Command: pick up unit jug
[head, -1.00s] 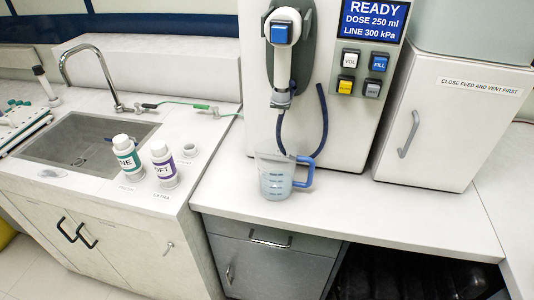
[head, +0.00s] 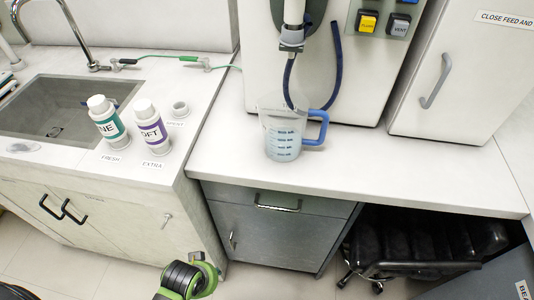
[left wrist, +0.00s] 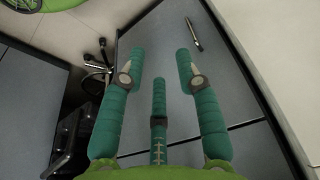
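The unit jug (head: 284,135) is a clear measuring jug with a blue handle on its right side and dark level marks. It stands upright on the white counter below the dispensing machine, and no gripper touches it. My left arm shows low in the head view, in front of the drawers, but its gripper is not clear there. In the left wrist view my left gripper (left wrist: 160,75) has its teal fingers spread apart and empty, facing the grey drawer fronts. The jug is not visible in that view. My right gripper is not in view.
A white bottle with a teal label (head: 106,122) and one with a purple label (head: 151,127) stand left of the jug, beside the sink (head: 60,110). A blue hose (head: 337,65) hangs behind the jug. A black wheeled chair (head: 425,240) is under the counter.

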